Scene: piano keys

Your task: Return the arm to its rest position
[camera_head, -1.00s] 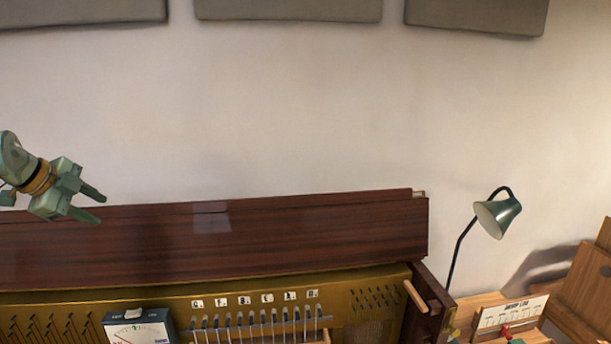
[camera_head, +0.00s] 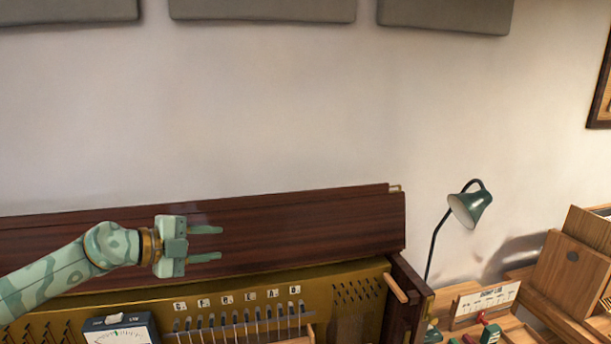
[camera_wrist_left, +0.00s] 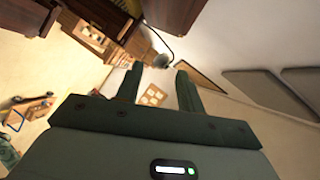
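My left arm (camera_head: 50,278) comes in from the left in the head view, green and patterned. Its gripper (camera_head: 205,244) shows in front of the piano's dark wooden lid (camera_head: 300,228), with its fingers apart and pointing right. In the left wrist view the two fingers (camera_wrist_left: 157,88) are also spread, with nothing between them but the distant room. My right arm and gripper are not in view.
Below the lid, the open piano shows a row of lettered tags (camera_head: 240,299) and a meter (camera_head: 120,330). A green lamp (camera_head: 466,208) and a side table with wooden boxes (camera_head: 568,270) stand at the right.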

